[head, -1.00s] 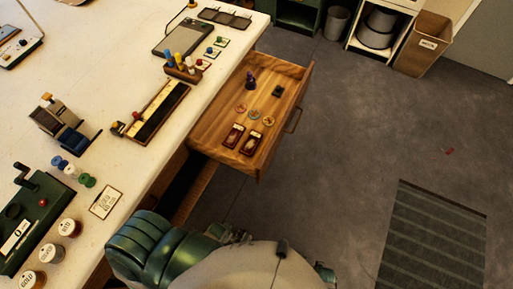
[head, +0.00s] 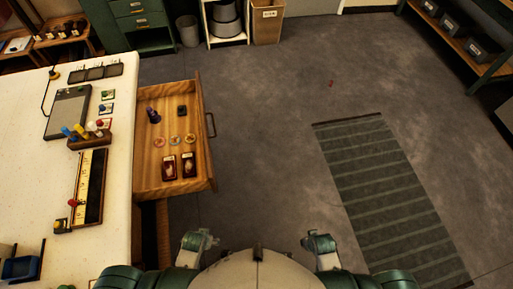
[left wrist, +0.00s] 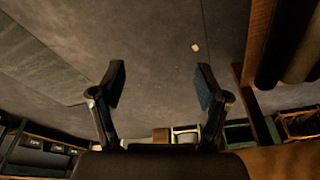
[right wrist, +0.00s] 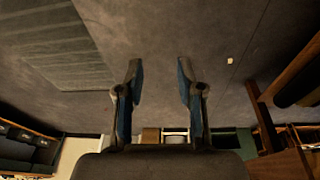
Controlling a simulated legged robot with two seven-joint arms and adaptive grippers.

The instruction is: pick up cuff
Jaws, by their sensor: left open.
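I cannot identify a cuff for certain in any view. A small pale piece (left wrist: 195,47) lies on the floor in the left wrist view, and it also shows in the right wrist view (right wrist: 230,61). A small red scrap (head: 331,83) lies on the floor beyond the rug in the head view. My left gripper (head: 203,238) is open and empty, its fingers wide apart in the left wrist view (left wrist: 160,80). My right gripper (head: 318,240) is open and empty, its fingers less far apart in the right wrist view (right wrist: 160,72). Both are held low in front of my body, touching nothing.
A wooden drawer (head: 152,115) stands open from the white table (head: 40,165), holding a purple piece, a dark box, three discs and two red cases. A striped rug (head: 385,200) lies right. Cabinets, a bin (head: 188,30) and shelves line the back. The middle floor is clear.

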